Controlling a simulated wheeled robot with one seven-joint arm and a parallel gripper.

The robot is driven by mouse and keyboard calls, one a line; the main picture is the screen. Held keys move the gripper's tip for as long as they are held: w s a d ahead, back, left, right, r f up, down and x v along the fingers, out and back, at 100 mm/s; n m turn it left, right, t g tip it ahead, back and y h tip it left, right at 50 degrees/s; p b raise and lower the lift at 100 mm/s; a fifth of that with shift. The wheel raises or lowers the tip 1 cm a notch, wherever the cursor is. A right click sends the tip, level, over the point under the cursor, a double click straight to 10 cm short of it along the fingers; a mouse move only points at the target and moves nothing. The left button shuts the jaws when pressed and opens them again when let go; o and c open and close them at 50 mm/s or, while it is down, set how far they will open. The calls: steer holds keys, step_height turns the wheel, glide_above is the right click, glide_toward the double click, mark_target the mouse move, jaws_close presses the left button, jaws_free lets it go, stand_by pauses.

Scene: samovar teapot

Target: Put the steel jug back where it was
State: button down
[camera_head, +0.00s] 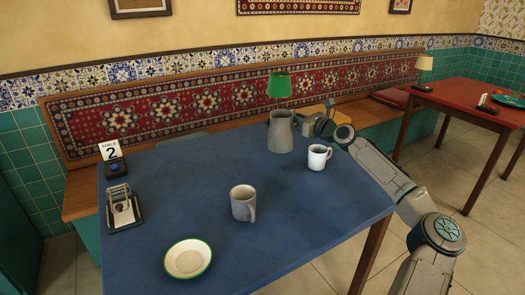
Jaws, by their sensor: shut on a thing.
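The steel jug (280,134) is a grey tapered vessel at the far right part of the blue table (180,195). It looks upright. Whether its base touches the tabletop or hangs just above it, I cannot tell. My gripper (300,122) comes in from the right and is shut on the jug at its right side, where the handle would be. The fingers and the handle are small and partly hidden by each other.
A white mug (318,155) stands close to the jug, front right. A grey mug (242,203) is mid-table. A green-rimmed plate (187,260), a holder (122,208) and a table-number stand (111,160) sit front and left. The table's middle left is clear.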

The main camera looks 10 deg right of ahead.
steer(key=shift+w+a+f+b, duration=0.35)
steer(key=shift+w+a+f, duration=0.15)
steer(key=shift+a+f, duration=1)
steer(key=shift+w+a+f+b, duration=0.45)
steer(key=shift+a+f, duration=0.85)
steer(key=shift+f, duration=0.35)
steer(key=shift+w+a+f+b, duration=0.3)
steer(key=shift+w+a+f, duration=0.2)
steer(key=shift+a+f, duration=1)
steer(key=shift+d+f, duration=0.1)
steer(key=shift+f, duration=0.1)
steer(key=c, duration=1.5)
jaws_free()
steer(key=shift+r, duration=0.1)
steer(key=shift+s+d, duration=0.15)
steer(key=shift+s, duration=0.2)
steer(key=p+v, duration=0.1)
steer(key=v, duration=1)
steer(key=shift+s+d, duration=0.1)
